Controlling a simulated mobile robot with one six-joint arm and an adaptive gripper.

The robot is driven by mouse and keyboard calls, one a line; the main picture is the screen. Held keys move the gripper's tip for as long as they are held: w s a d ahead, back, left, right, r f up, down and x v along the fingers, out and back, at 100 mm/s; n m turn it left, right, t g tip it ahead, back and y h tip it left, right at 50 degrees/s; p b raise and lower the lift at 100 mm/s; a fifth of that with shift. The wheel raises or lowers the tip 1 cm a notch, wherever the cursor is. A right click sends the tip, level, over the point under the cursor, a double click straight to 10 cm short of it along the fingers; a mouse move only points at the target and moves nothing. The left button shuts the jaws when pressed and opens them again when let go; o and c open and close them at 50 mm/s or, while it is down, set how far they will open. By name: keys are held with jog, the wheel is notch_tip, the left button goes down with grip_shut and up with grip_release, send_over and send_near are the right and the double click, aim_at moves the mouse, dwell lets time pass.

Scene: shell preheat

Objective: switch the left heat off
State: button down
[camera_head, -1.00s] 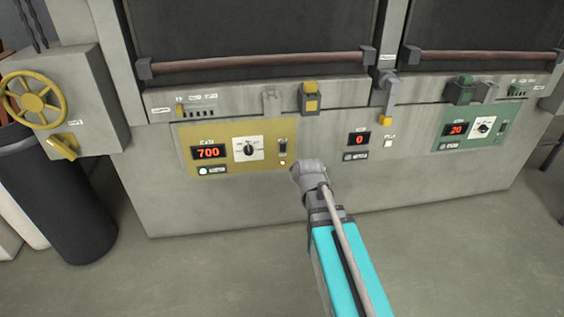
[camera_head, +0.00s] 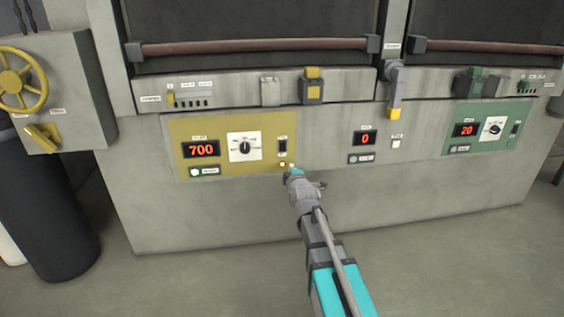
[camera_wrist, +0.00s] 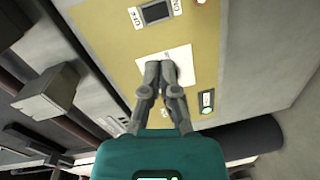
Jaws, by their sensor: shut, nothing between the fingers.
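The yellow control panel (camera_head: 220,128) is on the left of the furnace front. It bears a red 700 display (camera_head: 201,149), a dial (camera_head: 245,146) on a white plate, a small dark switch (camera_head: 283,147) at the right and small lights (camera_head: 283,164) below it. My gripper (camera_head: 292,172) is by the panel's lower right corner. In the wrist view its fingers (camera_wrist: 163,65) are together and empty, in front of the white dial plate (camera_wrist: 181,58) and hiding the dial. The switch (camera_wrist: 155,12) is at the top there. I cannot tell whether anything is touched.
A green-lit button (camera_head: 196,172) is at the yellow panel's lower left. A middle display (camera_head: 365,138) shows 0. The green panel (camera_head: 460,112) at right shows 20. Latches (camera_head: 312,88) stick out above the panels. A yellow handwheel (camera_head: 22,78) is at far left.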

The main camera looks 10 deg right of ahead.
aim_at(283, 145)
jog(key=w+f+n+t+b, duration=0.1)
jog(key=b, duration=0.1)
jog(key=f+n+t+b, duration=0.1)
jog(key=b, duration=0.1)
jog(key=shift+w+n+t+b, duration=0.3)
jog(key=shift+w+b, duration=0.05)
jog(key=shift+w, duration=0.15)
jog(key=w, duration=0.4)
jog(key=w+r+p, duration=0.1)
jog(key=w, duration=0.8)
jog(key=shift+w+r+p, duration=0.35)
jog(key=shift+r+p, duration=0.05)
